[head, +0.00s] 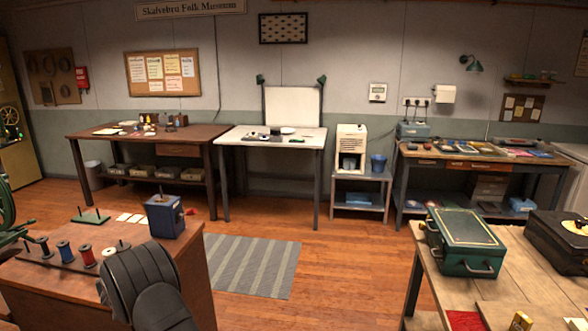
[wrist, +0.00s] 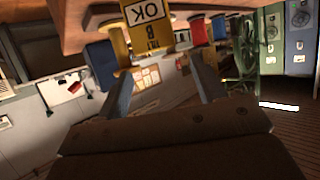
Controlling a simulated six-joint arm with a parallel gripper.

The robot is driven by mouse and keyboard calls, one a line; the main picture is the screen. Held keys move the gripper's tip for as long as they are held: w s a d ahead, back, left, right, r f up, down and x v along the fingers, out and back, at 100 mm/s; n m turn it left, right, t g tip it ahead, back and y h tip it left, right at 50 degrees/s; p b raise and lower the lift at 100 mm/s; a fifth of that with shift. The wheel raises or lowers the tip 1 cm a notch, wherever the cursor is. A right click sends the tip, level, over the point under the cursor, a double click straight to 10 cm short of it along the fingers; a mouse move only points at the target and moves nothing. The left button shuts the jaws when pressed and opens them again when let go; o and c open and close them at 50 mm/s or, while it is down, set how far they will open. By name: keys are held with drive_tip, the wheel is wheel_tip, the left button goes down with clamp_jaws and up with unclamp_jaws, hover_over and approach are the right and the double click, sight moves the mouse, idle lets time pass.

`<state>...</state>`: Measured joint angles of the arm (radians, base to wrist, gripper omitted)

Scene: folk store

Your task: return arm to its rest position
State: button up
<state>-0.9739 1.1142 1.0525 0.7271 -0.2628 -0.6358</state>
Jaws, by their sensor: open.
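In the wrist view my gripper (wrist: 160,68) has its two grey fingers spread apart, and I see nothing held between them. The wrist view looks upside down across the room. A yellow block marked "OK" (wrist: 147,14) shows beyond the fingertips, near the edge of a brown table; I cannot tell how far it is from them. In the head view a dark rounded part of my arm (head: 146,284) shows at the lower left, over the front of the brown table (head: 190,268). My fingers are not visible there.
On the brown table are a blue box with a crank (head: 165,216), a red spool (head: 87,256), a blue spool (head: 66,251) and a green base (head: 90,216). A light bench at right holds a green case (head: 465,243) and a dark case (head: 560,242). Floor between is open, with a striped rug (head: 250,264).

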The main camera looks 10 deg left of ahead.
drive_tip(key=w+d+r, duration=0.4)
drive_tip(key=d+r, duration=0.5)
drive_tip(key=d, duration=0.2)
drive_tip(key=w+d+m+t+h, duration=0.1)
drive_tip(key=w+d, duration=0.4)
drive_tip(key=d, duration=0.9)
drive_tip(key=w+d+m+t+h, duration=0.1)
drive_tip(key=w+d+m+h, duration=0.3)
drive_tip(key=d, duration=1.1)
drive_tip(key=w+d+m+t+h, duration=0.1)
drive_tip(key=w+d+m+h, duration=0.2)
drive_tip(key=w+d, duration=0.4)
drive_tip(key=d, duration=0.8)
drive_tip(key=shift+w+d+r+t+h, duration=0.15)
drive_tip(key=shift+w+r+t+h, duration=0.2)
drive_tip(key=shift+w+t+h, duration=0.05)
